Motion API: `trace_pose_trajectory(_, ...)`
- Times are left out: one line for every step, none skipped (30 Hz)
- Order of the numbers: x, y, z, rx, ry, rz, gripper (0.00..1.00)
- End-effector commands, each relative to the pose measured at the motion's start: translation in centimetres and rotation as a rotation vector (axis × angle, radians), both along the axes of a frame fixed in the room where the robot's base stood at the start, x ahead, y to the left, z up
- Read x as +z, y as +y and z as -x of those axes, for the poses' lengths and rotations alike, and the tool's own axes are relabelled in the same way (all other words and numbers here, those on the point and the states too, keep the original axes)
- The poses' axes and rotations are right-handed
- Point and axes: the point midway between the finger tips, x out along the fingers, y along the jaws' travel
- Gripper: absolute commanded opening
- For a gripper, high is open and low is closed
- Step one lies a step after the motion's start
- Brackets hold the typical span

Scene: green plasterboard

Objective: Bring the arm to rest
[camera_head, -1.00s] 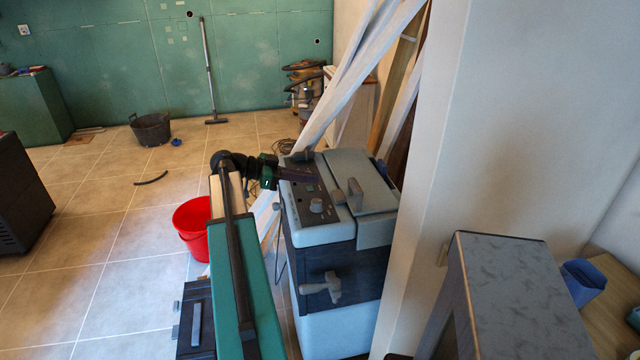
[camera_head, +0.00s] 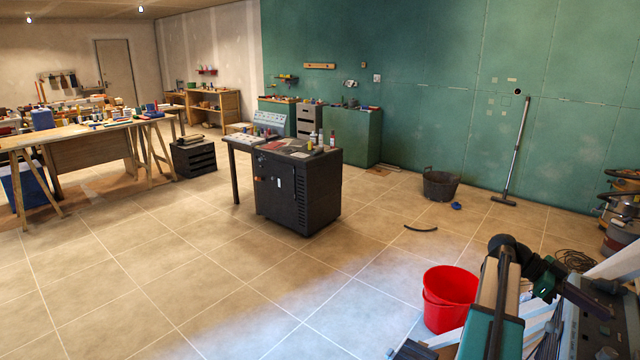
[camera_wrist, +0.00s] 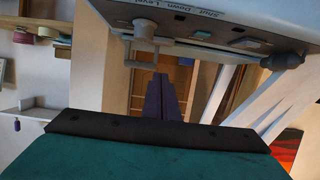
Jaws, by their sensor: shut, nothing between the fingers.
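My arm shows at the lower right of the head view, its teal link rising to a black joint and bending right toward my gripper (camera_head: 590,298). In the wrist view, the dark fingers of my gripper (camera_wrist: 163,98) are together and empty. A machine with a dark control panel (camera_head: 600,335) stands beside the arm, cut off by the head view's lower right corner. In the wrist view its panel (camera_wrist: 205,25) appears upside down above the fingers, with a knob and lettering. The fingers look apart from the panel, but I cannot tell the exact gap.
Nested red buckets (camera_head: 449,298) stand left of my arm. A black cabinet (camera_head: 297,190) stands mid-room. A dark tub (camera_head: 440,185), a hose piece (camera_head: 420,228) and a broom (camera_head: 515,155) are farther back. A trestle table (camera_head: 85,140) is at the left. Tiled floor between is largely clear.

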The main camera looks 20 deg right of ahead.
Motion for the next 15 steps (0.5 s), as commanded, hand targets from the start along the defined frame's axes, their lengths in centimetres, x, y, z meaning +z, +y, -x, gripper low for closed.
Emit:
trace_pose_trajectory(-0.2, 0.2, -0.9, 0.015, 0.001, -0.003, 0.0)
trace_pose_trajectory(-0.5, 0.4, -1.6, 0.024, 0.004, -0.006, 0.0)
trace_pose_trajectory(-0.9, 0.7, -2.5, 0.039, 0.008, -0.012, 0.0)
trace_pose_trajectory(-1.4, 1.0, -3.3, 0.051, 0.012, -0.017, 0.0)
trace_pose_trajectory(-1.8, 1.3, -4.2, 0.065, 0.016, -0.023, 0.0)
trace_pose_trajectory(-2.5, 1.7, -5.3, 0.083, 0.023, -0.032, 0.0)
trace_pose_trajectory(-3.1, 2.1, -6.3, 0.099, 0.029, -0.04, 0.0)
trace_pose_trajectory(-3.8, 2.6, -7.2, 0.115, 0.036, -0.048, 0.0)
trace_pose_trajectory(-4.7, 3.2, -8.5, 0.136, 0.044, -0.058, 0.0)
trace_pose_trajectory(-5.4, 3.7, -9.3, 0.151, 0.052, -0.067, 0.0)
trace_pose_trajectory(-6.1, 4.3, -10.2, 0.168, 0.06, -0.076, 0.0)
trace_pose_trajectory(-7.1, 5.1, -11.3, 0.189, 0.069, -0.087, 0.0)
trace_pose_trajectory(-7.9, 5.8, -12.1, 0.205, 0.075, -0.098, 0.0)
trace_pose_trajectory(-8.7, 6.4, -12.9, 0.221, 0.081, -0.107, 0.0)
trace_pose_trajectory(-9.8, 7.3, -13.9, 0.242, 0.088, -0.124, 0.0)
